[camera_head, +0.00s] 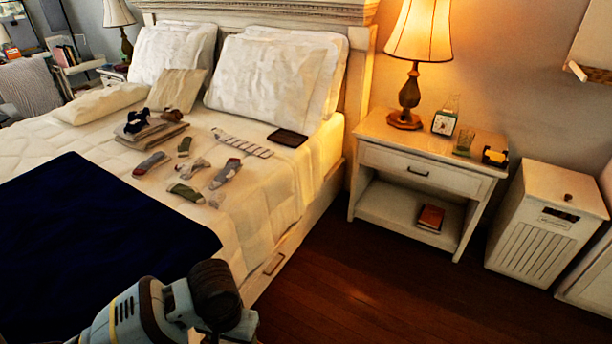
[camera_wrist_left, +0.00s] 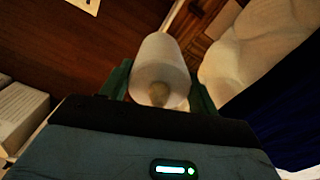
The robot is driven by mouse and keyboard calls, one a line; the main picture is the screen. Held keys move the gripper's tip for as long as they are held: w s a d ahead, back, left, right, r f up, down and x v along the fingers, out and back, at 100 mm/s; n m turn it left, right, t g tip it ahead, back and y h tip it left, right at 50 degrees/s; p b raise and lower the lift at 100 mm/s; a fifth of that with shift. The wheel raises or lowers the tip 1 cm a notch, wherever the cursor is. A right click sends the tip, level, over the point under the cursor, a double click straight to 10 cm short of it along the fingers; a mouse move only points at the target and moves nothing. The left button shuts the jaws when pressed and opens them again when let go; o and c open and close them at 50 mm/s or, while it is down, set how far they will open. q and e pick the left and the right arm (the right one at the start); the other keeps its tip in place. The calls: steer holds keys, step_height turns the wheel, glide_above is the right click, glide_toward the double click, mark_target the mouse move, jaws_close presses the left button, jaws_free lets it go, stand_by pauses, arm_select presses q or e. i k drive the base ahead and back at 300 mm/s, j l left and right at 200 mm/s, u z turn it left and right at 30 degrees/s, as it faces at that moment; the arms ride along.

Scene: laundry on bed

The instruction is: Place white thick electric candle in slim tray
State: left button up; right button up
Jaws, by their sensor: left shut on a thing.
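In the left wrist view my left gripper (camera_wrist_left: 158,88) has its green fingers on both sides of a thick white candle (camera_wrist_left: 160,62) and is shut on it. The candle's end with a small wick-like flame tip faces the camera. In the head view my left arm shows at the bottom, and neither its fingers nor the candle can be seen. A thin black flat thing (camera_head: 287,137) lies on the bed's right edge; I cannot tell whether it is the slim tray. My right gripper is in neither view.
The bed (camera_head: 270,205) holds socks, folded cloth (camera_head: 152,132), a dark blue blanket (camera_head: 90,240) and pillows. A nightstand (camera_head: 430,165) carries a lit lamp (camera_head: 410,90), a clock (camera_head: 444,122) and small items. A white hamper (camera_head: 545,225) stands right. The wooden floor between is clear.

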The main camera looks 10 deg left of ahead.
mark_target(292, 140)
steer(key=i+l+z, duration=0.25)
steer(key=i, duration=0.25)
steer(key=i+j+z, duration=0.1)
steer(key=i+z, duration=0.2)
steer(key=i, duration=0.25)
steer(key=i+u, duration=0.2)
steer(key=i, duration=0.35)
steer(key=i+l+u, duration=0.1)
steer(key=i+u, duration=0.15)
steer(key=i, duration=0.3)
steer(key=i+j+u, duration=0.2)
steer(key=i, duration=0.25)
steer(key=i+j+u, duration=0.2)
steer(key=i, duration=0.25)
steer(key=i+j+u, duration=0.1)
steer(key=i+j, duration=0.35)
